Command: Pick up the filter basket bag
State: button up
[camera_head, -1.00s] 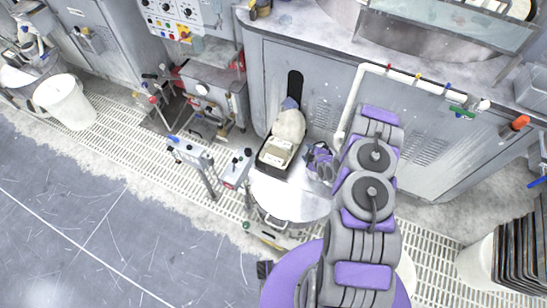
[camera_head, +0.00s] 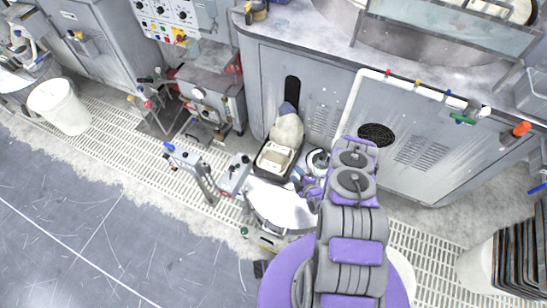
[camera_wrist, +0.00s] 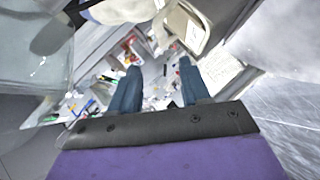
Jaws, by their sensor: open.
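A cream bag (camera_head: 287,131) with a dark grey tip stands upright against the grey cabinet front in the head view. A black-edged tray with a cream, frame-like part (camera_head: 275,158) is directly in front of it. I take the bag to be the filter basket bag. In the wrist view, a cream frame-like part (camera_wrist: 187,27) shows at the top, beyond my fingers. My gripper (camera_wrist: 160,72) is open, its two blue fingers apart with nothing between them. In the head view my wrist is to the right of the tray, and the fingertips are not clear.
A round white lid-like surface (camera_head: 282,207) lies in front of the tray. A control post (camera_head: 190,165) stands to its left. The grey cabinet (camera_head: 410,150) with white piping (camera_head: 352,100) is behind. A white bucket (camera_head: 62,106) is far left. The floor at lower left is clear.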

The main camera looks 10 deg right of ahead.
aim_at(280, 154)
jog(key=b+x, duration=0.3)
jog(key=x, duration=0.5)
jog(key=b+x, duration=0.4)
jog(key=x, duration=0.5)
jog(key=shift+w+a, duration=0.2)
jog(key=shift+a, duration=0.1)
grip_shut()
